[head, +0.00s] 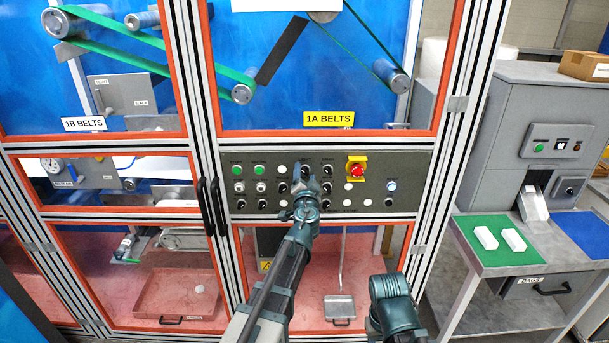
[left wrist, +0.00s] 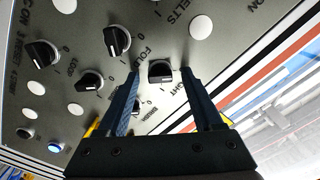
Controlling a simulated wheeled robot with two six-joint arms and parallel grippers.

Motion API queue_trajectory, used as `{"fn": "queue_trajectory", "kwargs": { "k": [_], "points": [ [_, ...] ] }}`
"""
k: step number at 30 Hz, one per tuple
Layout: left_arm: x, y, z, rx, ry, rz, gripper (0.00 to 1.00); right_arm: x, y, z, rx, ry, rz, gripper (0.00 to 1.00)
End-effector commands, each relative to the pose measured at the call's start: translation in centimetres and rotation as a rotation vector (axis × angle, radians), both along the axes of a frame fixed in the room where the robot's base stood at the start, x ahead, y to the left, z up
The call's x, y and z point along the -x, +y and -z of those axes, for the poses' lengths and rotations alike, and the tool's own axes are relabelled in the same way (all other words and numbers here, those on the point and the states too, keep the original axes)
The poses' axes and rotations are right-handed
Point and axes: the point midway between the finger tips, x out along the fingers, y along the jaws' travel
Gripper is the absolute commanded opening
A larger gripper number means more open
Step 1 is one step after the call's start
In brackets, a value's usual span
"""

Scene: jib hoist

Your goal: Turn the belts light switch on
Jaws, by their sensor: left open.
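The grey control panel (head: 420,165) is on the machine front, below the 1A BELTS sign (head: 328,118). My left gripper (head: 307,172) is in front of the panel's middle and hides some switches. In the left wrist view my left gripper (left wrist: 158,75) is open, with a black switch (left wrist: 160,72) between its fingertips. I cannot tell whether the fingers touch it. Partly cut-off lettering reading ELTS and GHT is near this switch, upside down. Its exact setting is unclear. My right gripper is not seen.
A red emergency stop (head: 357,170) on a yellow plate and a lit blue button (head: 391,186) are right of my left gripper. More black switches (left wrist: 117,40) are close beside the fingers. Black door handles (head: 212,205) are at the panel's left. A side table (head: 505,285) is at right.

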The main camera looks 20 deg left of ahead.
Motion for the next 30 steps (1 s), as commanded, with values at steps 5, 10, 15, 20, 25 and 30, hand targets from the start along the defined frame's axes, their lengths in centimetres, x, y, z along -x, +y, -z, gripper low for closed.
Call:
{"fn": "queue_trajectory", "kwargs": {
  "k": [5, 10, 15, 20, 25, 30],
  "points": [
    [0.06, 0.01, 0.00, 0.000, 0.000, 0.000, 0.62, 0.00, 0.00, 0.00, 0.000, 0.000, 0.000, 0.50],
    [0.07, 0.01, 0.00, 0.000, 0.000, 0.000, 0.32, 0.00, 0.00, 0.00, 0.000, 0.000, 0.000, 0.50],
    [0.06, 0.00, 0.00, 0.000, 0.000, 0.000, 0.01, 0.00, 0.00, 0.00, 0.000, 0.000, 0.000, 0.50],
    [0.07, -0.01, 0.01, 0.000, 0.000, 0.000, 0.00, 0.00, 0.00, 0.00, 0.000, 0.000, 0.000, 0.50],
    [0.07, -0.01, 0.01, -0.020, 0.006, 0.000, 0.00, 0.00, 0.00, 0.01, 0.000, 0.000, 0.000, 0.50],
    [0.07, -0.04, 0.01, -0.092, 0.027, 0.000, 0.00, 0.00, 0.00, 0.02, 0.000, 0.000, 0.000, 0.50]
  ]
}}
